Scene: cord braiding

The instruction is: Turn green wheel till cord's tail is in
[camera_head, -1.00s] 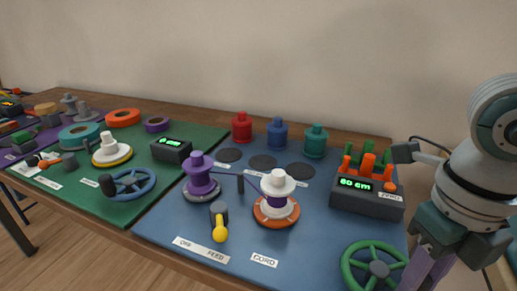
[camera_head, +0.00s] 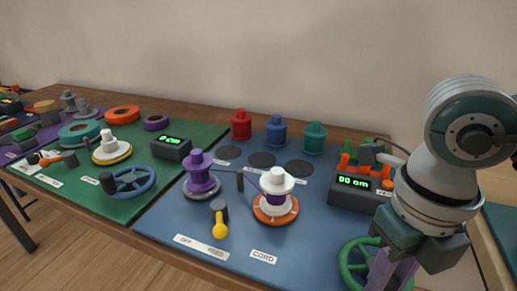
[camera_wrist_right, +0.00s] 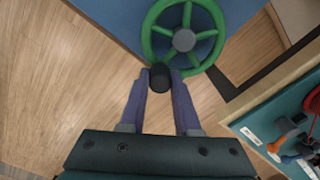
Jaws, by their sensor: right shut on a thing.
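The green wheel (camera_head: 346,266) is at the front right of the blue mat, partly hidden by my right arm. It also shows in the right wrist view (camera_wrist_right: 149,37). My right gripper (camera_wrist_right: 159,76) is shut on the wheel's dark handle (camera_wrist_right: 159,79) at the rim's near side; in the head view it shows as purple fingers (camera_head: 383,268). The purple cord (camera_head: 233,178) runs from the purple spool (camera_head: 201,180) past a dark post (camera_head: 240,182) to the white-and-orange spool (camera_head: 276,207), where purple winding shows. The cord's tail cannot be made out. My left gripper is not in view.
A dark counter box (camera_head: 352,198) with a green cm readout and orange pegs stands behind the wheel. A yellow-knobbed lever (camera_head: 219,229) is near the OFF/FEED label. Red (camera_head: 241,125), blue (camera_head: 277,132) and teal (camera_head: 314,138) bobbins stand at the back.

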